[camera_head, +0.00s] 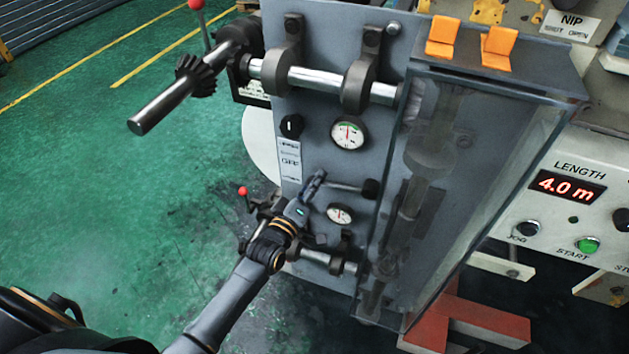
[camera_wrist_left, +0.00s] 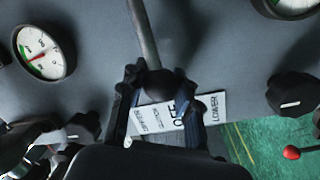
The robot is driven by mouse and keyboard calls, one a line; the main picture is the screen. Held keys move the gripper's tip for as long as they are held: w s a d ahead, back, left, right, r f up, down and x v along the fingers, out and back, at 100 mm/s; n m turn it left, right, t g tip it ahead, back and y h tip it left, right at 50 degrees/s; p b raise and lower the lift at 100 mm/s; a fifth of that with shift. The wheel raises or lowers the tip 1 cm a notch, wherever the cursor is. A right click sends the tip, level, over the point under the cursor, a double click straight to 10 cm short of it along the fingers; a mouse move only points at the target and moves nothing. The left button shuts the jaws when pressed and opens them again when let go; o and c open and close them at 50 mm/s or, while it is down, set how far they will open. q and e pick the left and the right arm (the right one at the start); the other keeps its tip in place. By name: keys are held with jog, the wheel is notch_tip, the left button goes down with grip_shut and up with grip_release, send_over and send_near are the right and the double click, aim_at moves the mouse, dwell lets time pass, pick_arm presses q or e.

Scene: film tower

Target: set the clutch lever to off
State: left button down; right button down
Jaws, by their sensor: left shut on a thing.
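The clutch lever (camera_head: 345,187) is a thin metal rod on the grey machine panel. It runs roughly level, leftward from a dark hub (camera_head: 370,189). In the left wrist view its rod (camera_wrist_left: 146,38) comes down from the top edge to a dark ball knob (camera_wrist_left: 158,83). My left gripper (camera_head: 316,183) is shut on the lever's knob end; its fingers (camera_wrist_left: 157,98) stand on both sides of the knob. A white label (camera_head: 290,162) reading OFF is just above and left of the gripper. In the wrist view the label (camera_wrist_left: 211,110) is partly hidden behind the fingers.
Gauges (camera_head: 349,134) (camera_head: 340,214) sit above and below the lever. A dark selector knob (camera_head: 291,126) is above the label. Rollers (camera_head: 318,79) cross the panel top. A clear guard box (camera_head: 480,190) stands close on the right. Green floor (camera_head: 110,190) is open at left.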

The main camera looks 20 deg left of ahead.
pick_arm(q)
jog(key=c, duration=0.9)
grip_release()
jog(key=shift+c, duration=0.2)
jog(key=s+a, duration=0.1)
jog(key=s, duration=1.1)
jog(key=shift+a+f, duration=0.35)
jog(key=shift+a, duration=0.05)
